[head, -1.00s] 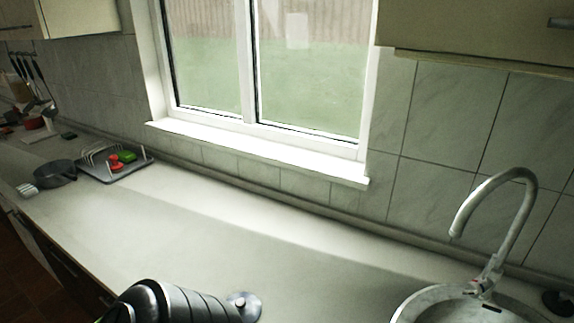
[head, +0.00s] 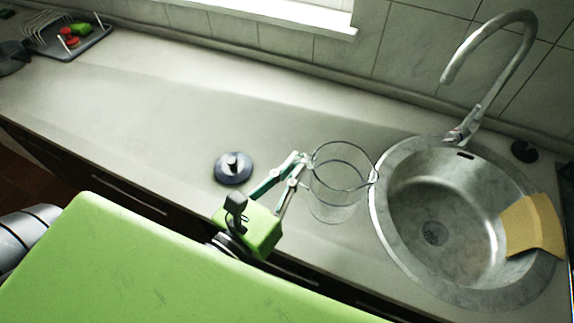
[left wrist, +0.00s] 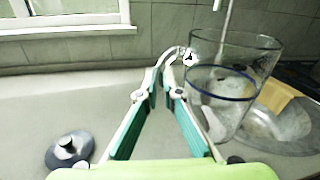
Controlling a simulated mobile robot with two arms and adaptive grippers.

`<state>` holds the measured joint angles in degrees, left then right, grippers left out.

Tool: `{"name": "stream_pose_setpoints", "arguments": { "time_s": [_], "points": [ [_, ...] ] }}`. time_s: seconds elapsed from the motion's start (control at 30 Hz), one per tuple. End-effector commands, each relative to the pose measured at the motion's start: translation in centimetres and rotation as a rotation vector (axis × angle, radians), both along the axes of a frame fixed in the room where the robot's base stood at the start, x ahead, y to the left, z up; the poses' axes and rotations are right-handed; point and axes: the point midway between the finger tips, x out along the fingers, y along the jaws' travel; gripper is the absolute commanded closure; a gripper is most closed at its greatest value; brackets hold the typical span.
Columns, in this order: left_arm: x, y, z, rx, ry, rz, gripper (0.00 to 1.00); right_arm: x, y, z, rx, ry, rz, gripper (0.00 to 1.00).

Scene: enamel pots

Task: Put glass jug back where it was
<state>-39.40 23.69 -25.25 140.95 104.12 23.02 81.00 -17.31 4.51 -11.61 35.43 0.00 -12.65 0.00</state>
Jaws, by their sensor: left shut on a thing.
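The clear glass jug (head: 338,198) is upright at the left rim of the sink, over the counter; I cannot tell whether its base touches. My left gripper (head: 303,160) comes from the counter's front edge. Its green-lined fingers are shut at the jug's left side, on what looks like its handle. My right gripper is not in view.
A dark round lid with a knob (head: 233,172) lies on the counter left of my gripper. The sink (head: 400,235) with a tan cloth or board (head: 532,226) and a tall faucet (head: 500,60) is at right. A dish rack (head: 75,42) stands far left. The mid-counter is clear.

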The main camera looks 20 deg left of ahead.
Motion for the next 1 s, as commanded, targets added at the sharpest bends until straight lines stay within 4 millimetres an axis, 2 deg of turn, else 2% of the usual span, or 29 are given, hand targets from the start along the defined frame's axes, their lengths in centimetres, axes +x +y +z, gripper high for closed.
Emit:
{"name": "stream_pose_setpoints", "arguments": {
  "time_s": [0.03,0.23,0.3,0.4,0.77,1.0],
  "points": [
    [1.1,0.9,-0.1,0.005,-0.005,0.003,1.00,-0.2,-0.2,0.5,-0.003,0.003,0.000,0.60],
    [4.8,4.1,-2.3,0.002,-0.004,0.005,1.00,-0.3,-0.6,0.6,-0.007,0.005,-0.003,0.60],
    [5.5,4.7,-4.4,0.000,-0.001,0.005,1.00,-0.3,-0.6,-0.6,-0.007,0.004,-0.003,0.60],
    [6.5,5.5,-6.0,-0.001,-0.003,0.004,1.00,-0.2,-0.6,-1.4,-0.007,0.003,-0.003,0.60],
    [8.0,6.8,-8.2,-0.003,-0.002,0.004,1.00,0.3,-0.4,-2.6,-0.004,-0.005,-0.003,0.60],
    [8.1,6.9,-11.2,-0.003,-0.002,0.004,1.00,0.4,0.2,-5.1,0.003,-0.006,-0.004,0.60]
  ]
}}
